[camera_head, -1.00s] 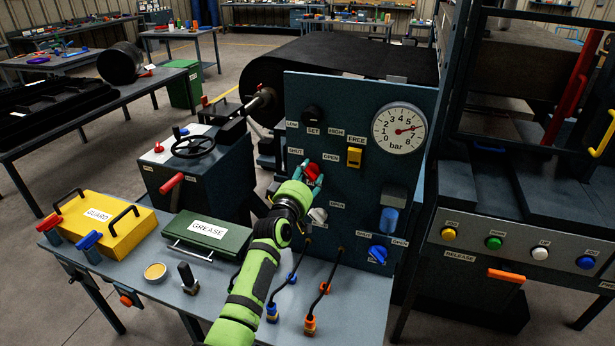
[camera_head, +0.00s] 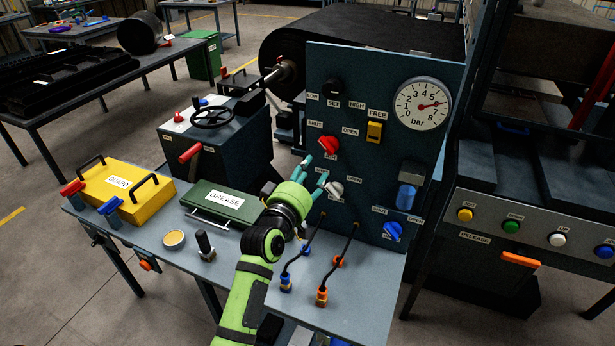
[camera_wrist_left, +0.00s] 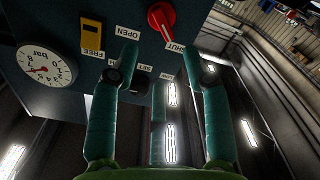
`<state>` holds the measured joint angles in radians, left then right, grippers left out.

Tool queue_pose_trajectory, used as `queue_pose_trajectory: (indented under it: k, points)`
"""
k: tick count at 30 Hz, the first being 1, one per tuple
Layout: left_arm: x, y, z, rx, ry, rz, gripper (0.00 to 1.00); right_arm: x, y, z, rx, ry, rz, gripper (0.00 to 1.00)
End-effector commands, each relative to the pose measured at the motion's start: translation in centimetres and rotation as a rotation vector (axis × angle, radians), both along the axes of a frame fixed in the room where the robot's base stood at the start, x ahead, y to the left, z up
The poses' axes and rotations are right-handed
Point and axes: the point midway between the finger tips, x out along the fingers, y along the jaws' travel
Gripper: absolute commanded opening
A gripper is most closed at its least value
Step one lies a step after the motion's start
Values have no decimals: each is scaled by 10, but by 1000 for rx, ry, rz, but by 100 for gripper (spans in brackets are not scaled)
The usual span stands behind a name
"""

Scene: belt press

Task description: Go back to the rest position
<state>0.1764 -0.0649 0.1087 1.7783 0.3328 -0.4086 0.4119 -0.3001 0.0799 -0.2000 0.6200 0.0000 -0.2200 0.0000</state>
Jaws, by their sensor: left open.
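My left gripper (camera_head: 318,172) is in front of the lower left of the upright control panel (camera_head: 300,230), below the red knob. The red knob (camera_head: 328,146) sits on the panel between the SHUT and OPEN labels, clear of the fingers in the head view. It also shows near the top of the left wrist view (camera_wrist_left: 162,17). A grey-white knob (camera_head: 334,188) is just right of the fingers. My right gripper is not in view.
A gauge (camera_head: 422,105), yellow switch (camera_head: 374,131) and blue knob (camera_head: 393,231) are on the panel. A green grease box (camera_head: 222,201), yellow guard box (camera_head: 127,192) and a small tin (camera_head: 174,239) stand on the bench. Two cables with plugs (camera_head: 321,296) rise beside my arm.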

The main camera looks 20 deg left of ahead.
Motion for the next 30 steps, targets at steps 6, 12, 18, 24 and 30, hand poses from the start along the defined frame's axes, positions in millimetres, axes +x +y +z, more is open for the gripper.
queue_pose_trajectory:
  k: [6, 12, 18, 24, 30]
  points:
    - [-10, 0, 1, -1, -1, 1, 48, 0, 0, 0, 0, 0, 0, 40]
    - [-10, 0, 1, -1, -1, 1, 48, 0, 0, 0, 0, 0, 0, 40]
    - [-10, 0, 0, 1, 0, 0, 48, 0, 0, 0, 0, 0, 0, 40]
    - [-40, -12, -40, 126, 145, -58, 48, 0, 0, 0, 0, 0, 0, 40]
    - [-144, -32, -129, 441, 521, -234, 48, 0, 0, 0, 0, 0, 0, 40]
